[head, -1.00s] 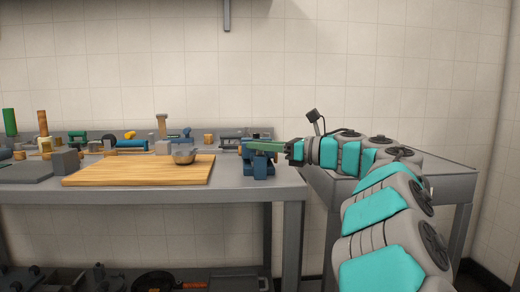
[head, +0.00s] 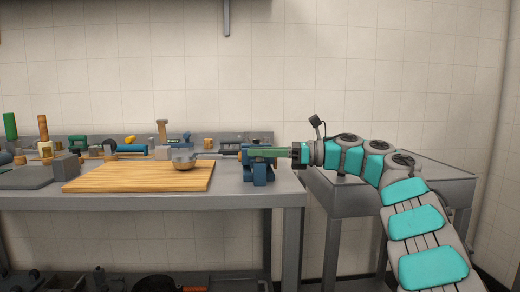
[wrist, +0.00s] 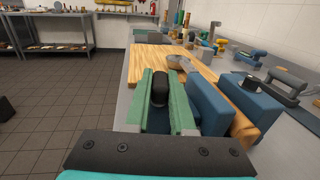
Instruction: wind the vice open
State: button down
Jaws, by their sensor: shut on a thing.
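The blue vice (head: 260,174) stands at the right end of the workbench, and its blue jaws show in the wrist view (wrist: 208,106). My gripper (head: 252,153) reaches it from the right with long green fingers. In the wrist view the fingers (wrist: 161,76) lie on either side of a black knob (wrist: 160,92), which looks like the end of the vice's handle, and are shut on it. The rest of the handle and the screw are hidden by the fingers. A gap shows between the blue jaws.
Several tools and blocks line the back of the bench. A grey side table (head: 430,182) stands at the right, under my arm.

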jog(key=shift+n+g+p, duration=1)
jog(key=shift+g+p, duration=0.25)
jog(key=shift+g, duration=0.35)
jog(key=c, duration=0.8)
grip_release()
jog(key=shift+o, duration=0.2)
jog(key=d, duration=0.6)
jog(key=shift+d+r, duration=0.1)
jog(key=shift+d, duration=0.7)
